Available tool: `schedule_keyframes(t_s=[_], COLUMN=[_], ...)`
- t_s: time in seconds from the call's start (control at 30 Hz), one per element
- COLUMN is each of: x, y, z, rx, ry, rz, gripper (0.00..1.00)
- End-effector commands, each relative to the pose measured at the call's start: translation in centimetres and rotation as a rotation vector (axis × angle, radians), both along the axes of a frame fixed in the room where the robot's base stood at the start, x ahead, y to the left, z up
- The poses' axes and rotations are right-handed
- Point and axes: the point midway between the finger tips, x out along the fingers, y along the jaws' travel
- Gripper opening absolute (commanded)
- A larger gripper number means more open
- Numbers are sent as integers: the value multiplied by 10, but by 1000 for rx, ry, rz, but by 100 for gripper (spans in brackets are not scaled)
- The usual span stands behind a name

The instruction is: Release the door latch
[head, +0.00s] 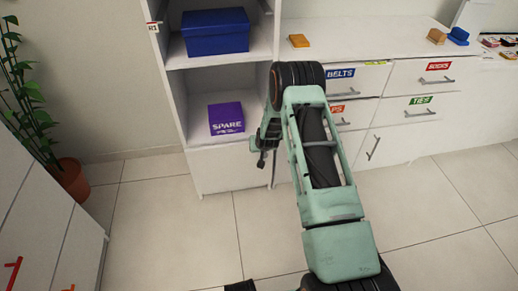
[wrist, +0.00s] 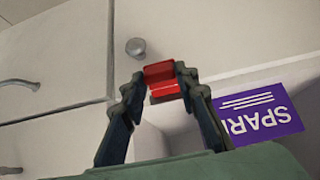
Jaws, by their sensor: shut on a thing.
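My gripper (wrist: 162,82) is shut on a red latch piece (wrist: 163,73), which spans the gap between its two fingertips in the wrist view. The piece lies in front of the edge of a white panel (wrist: 75,55), close to a round metal knob (wrist: 135,46). I cannot tell how the red piece joins the furniture. In the head view my gripper (head: 262,152) is at the right edge of the open wardrobe, beside the compartment with the purple box. The latch is hidden there by the gripper and arm.
The purple SPARE box (head: 226,118) sits on the lower shelf, and a blue box (head: 215,31) on the shelf above. A white drawer unit (head: 400,98) with bar handles stands to the right. A potted plant (head: 70,180) is at left. The tiled floor (head: 170,235) in front is clear.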

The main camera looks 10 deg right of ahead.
Motion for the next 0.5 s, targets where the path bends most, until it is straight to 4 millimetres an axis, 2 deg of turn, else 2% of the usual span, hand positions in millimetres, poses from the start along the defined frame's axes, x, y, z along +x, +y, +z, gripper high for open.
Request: schedule_keyframes(t_s=[0.5], x=[0], y=[-1], z=[2], rx=[0], ry=[48], rz=[0], gripper=[4])
